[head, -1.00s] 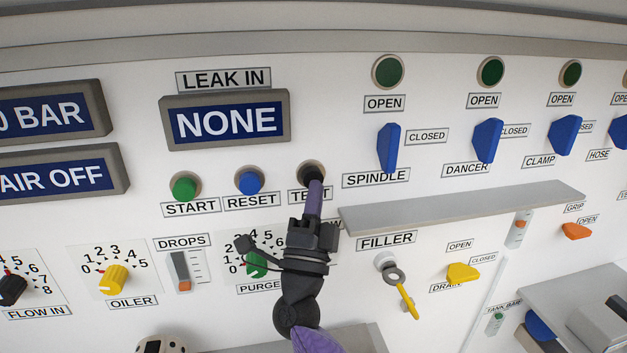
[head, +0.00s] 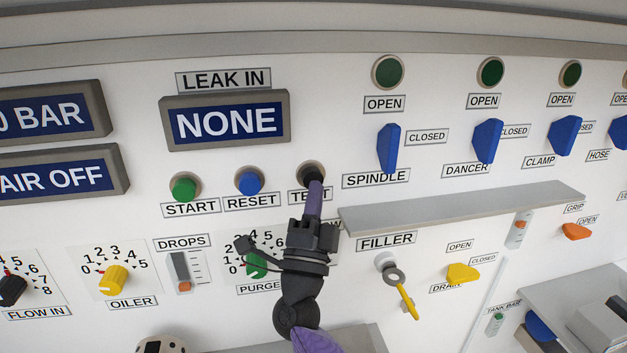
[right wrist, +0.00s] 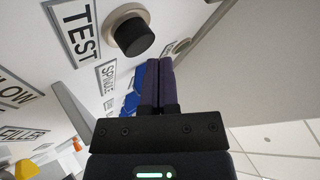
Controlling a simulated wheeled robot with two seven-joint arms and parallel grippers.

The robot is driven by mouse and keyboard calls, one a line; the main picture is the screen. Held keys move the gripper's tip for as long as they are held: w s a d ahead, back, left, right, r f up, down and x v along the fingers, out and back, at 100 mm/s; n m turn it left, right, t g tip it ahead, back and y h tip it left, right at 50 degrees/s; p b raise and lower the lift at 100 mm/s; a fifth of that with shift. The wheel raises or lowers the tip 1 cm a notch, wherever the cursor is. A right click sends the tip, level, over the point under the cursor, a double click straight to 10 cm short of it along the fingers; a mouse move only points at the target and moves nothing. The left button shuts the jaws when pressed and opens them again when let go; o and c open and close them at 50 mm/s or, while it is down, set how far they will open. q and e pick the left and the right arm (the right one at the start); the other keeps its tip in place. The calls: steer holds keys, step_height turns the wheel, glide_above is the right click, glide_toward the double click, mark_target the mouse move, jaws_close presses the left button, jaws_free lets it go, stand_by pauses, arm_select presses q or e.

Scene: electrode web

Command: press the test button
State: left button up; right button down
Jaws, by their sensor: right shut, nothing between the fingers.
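The black test button (head: 310,172) sits in a round beige collar above the TEST label (head: 309,196) on the white panel. My right gripper (head: 315,186) is shut and empty, its purple fingers pointing up at the button and covering its lower part in the head view. In the right wrist view the button (right wrist: 134,37) stands out from its collar, and the closed fingertips (right wrist: 163,62) are just beside and below it, with a visible gap. In the head view I cannot tell whether they touch. My left gripper is not in view.
The blue reset button (head: 249,182) and green start button (head: 184,188) are to the left. A grey shelf (head: 460,209) juts out on the right, close to my gripper. The LEAK IN display (head: 226,121) reads NONE.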

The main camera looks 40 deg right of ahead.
steer(key=shift+w, duration=0.1)
stand_by(0.6)
steer(key=shift+w+d, duration=0.2)
steer(key=shift+w, duration=0.1)
steer(key=shift+w+d+b, duration=0.4)
steer(key=shift+w, duration=0.3)
stand_by(0.8)
steer(key=shift+s, duration=0.1)
steer(key=shift+s+a+p, duration=0.3)
steer(key=shift+s+p, duration=0.05)
steer(key=shift+s, duration=0.15)
steer(key=shift+s+a+p, duration=0.3)
steer(key=shift+s, duration=0.2)
steer(key=s+a+p, duration=0.1)
steer(key=s, duration=0.1)
steer(key=s+a+p, duration=0.1)
steer(key=s, duration=0.1)
steer(key=shift+s+a, duration=0.2)
